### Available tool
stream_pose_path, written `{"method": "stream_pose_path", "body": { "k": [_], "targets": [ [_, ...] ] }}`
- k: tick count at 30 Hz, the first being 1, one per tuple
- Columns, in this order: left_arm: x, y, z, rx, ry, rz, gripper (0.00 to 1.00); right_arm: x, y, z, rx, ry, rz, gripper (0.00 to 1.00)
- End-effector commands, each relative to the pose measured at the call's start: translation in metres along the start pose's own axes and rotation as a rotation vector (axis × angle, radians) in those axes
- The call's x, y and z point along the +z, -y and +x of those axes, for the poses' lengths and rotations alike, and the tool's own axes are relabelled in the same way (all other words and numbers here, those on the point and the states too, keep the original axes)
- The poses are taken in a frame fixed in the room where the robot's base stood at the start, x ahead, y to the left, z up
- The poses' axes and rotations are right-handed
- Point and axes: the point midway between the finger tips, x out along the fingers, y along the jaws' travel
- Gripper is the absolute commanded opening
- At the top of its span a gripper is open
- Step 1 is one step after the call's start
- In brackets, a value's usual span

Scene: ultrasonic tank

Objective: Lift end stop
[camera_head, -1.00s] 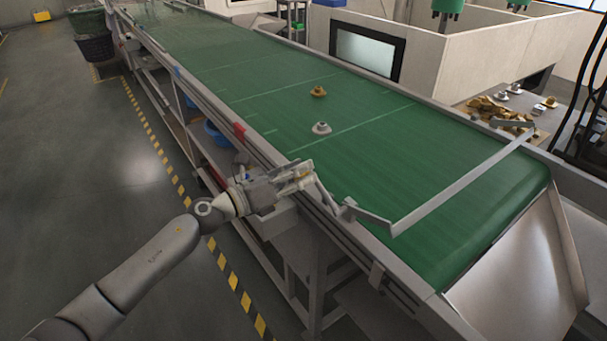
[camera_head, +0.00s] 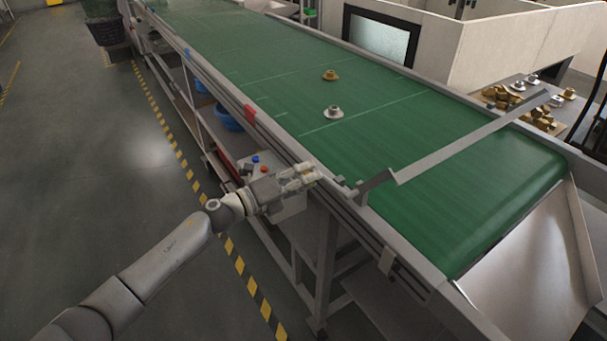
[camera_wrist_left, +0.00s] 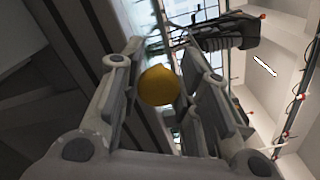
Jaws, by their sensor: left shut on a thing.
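The end stop is a grey flat bar (camera_head: 470,138) with a cranked near end, spanning the green belt's end in the head view. It stands raised above the belt, its near arm sloping up from a pivot on the side rail. My left gripper (camera_head: 308,179) is at the near rail, just left of that pivot. In the left wrist view, a round yellow knob (camera_wrist_left: 158,86) sits between its fingers (camera_wrist_left: 160,95), which are shut on it. The knob's link to the bar is hidden. My right gripper is in neither view.
On the green belt (camera_head: 400,150) stand a gold flanged part (camera_head: 330,75) and a silver flanged part (camera_head: 333,112). A metal chute (camera_head: 530,250) is at the belt's end. More parts lie on a table (camera_head: 555,118) beyond. Floor at left is clear.

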Motion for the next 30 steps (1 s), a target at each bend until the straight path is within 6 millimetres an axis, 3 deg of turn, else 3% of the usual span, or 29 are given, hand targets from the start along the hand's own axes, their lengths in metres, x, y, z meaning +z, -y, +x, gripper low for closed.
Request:
{"method": "stream_pose_path", "body": {
  "k": [1, 11, 12, 17, 30],
  "targets": [
    [-0.0101, -0.0050, 0.0009, 0.005, -0.015, -0.011, 0.00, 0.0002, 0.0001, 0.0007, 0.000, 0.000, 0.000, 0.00],
    [-0.0113, -0.0045, 0.0015, 0.002, -0.016, -0.016, 0.00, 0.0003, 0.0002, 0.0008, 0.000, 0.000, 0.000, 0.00],
    [-0.0114, -0.0044, 0.0016, 0.002, -0.017, -0.016, 0.32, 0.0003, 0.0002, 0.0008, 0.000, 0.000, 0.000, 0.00],
    [-0.0110, -0.0031, 0.0020, 0.000, -0.017, -0.014, 0.52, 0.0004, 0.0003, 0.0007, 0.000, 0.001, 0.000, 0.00],
    [-0.0062, -0.0017, -0.0067, -0.001, -0.009, -0.012, 0.53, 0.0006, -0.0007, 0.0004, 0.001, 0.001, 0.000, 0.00]
  ]
}}
